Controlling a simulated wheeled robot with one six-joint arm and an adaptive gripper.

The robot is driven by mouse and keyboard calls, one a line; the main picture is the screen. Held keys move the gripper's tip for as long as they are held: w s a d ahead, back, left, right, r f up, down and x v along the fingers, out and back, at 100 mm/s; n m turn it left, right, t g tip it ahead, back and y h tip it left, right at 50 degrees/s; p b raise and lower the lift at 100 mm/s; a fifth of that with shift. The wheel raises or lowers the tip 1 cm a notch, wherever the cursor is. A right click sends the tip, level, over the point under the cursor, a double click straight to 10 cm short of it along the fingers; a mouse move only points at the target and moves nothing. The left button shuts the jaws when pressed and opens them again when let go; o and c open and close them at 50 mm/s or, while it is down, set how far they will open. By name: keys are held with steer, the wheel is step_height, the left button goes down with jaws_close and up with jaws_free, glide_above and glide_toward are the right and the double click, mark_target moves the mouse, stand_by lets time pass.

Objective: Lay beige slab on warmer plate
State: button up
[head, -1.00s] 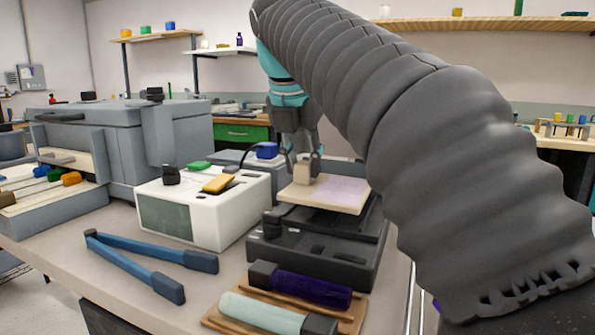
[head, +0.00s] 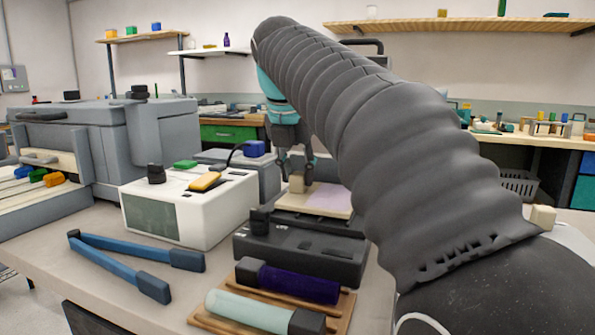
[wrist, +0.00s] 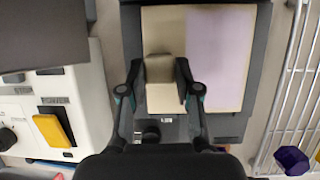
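The beige slab (head: 285,203) is a flat board with a lilac panel and an upright beige block on its top. It lies level over the dark warmer (head: 310,248). In the wrist view the slab (wrist: 215,103) has dark warmer edges on both sides. My gripper (head: 297,170) has one finger on each side of the block and looks shut on it; it also shows in the wrist view (wrist: 160,80). I cannot tell whether the slab's underside touches the warmer plate, which is mostly hidden beneath it.
A white device (head: 225,208) with a yellow piece on top stands left of the warmer. In front, a wooden rack (head: 245,283) holds purple and pale handled rods. Blue tongs (head: 125,262) lie at the left. A wire rack (wrist: 290,80) borders the right.

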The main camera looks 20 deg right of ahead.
steer(key=o, duration=0.3)
steer(key=shift+r, duration=0.1)
steer(key=shift+p+v, duration=1.4)
steer(key=shift+v, duration=4.5)
